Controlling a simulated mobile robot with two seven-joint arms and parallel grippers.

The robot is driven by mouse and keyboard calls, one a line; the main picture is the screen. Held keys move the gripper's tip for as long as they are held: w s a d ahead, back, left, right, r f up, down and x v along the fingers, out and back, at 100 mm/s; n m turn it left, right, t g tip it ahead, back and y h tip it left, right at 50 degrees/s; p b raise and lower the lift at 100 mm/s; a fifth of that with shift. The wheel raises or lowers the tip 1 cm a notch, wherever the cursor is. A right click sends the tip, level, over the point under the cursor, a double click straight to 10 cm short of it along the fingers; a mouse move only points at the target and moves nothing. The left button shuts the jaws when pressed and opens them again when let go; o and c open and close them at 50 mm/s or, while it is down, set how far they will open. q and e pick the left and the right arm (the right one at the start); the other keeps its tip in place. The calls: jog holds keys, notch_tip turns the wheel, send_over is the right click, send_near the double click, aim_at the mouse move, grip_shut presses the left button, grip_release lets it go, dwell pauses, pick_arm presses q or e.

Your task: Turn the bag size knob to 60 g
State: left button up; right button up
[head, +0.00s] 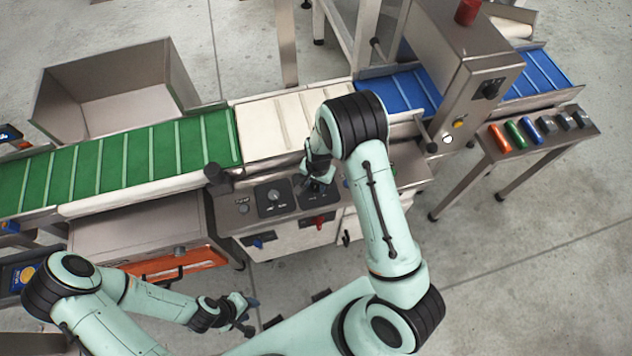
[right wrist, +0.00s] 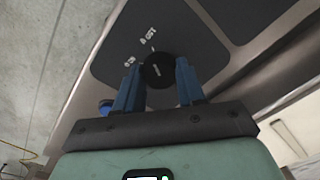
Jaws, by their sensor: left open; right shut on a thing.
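A round black knob (right wrist: 157,70) on a dark panel (right wrist: 190,30) sits between the two blue fingers of my right gripper (right wrist: 157,85) in the right wrist view. The fingers are shut on it. White markings surround the knob, but they are too small and tilted to read surely. In the head view my right gripper (head: 314,186) reaches down onto the right dial panel of the console, and its wrist hides most of the knob. My left gripper (head: 247,316) is open and empty, low in front of the console, apart from everything.
A second dial panel (head: 274,198) is just left of the gripped one. Green (head: 110,160), white (head: 285,125) and blue belts run behind the console. Coloured cylinders (head: 516,135) lie on a side table (head: 545,150) at right. A steel bin (head: 120,75) stands behind the green belt.

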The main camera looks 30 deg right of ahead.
jog(key=n+b, duration=0.1)
jog(key=n, duration=0.2)
jog(key=shift+f, duration=0.1)
jog(key=n+b, duration=0.1)
jog(key=n, duration=0.2)
jog(key=shift+b, duration=0.3)
jog(key=n+b, duration=0.1)
jog(key=n, duration=0.1)
jog(key=shift+n, duration=0.4)
pick_arm(q)
jog(key=s+f, duration=0.3)
jog(key=f, duration=0.2)
jog(key=shift+s+f+b, duration=0.3)
jog(key=shift+s+b, duration=0.05)
pick_arm(e)
jog(key=shift+d+n, duration=0.1)
jog(key=shift+n, duration=1.3)
jog(key=o, duration=1.1)
jog(key=shift+c, duration=0.2)
pick_arm(q)
jog(key=shift+w+r+p, duration=0.2)
jog(key=shift+r+p, duration=0.1)
jog(key=shift+r, duration=0.1)
pick_arm(e)
notch_tip(320, 180, up, 14)
jog(key=shift+d+f, duration=0.15)
jog(key=shift+d, duration=0.1)
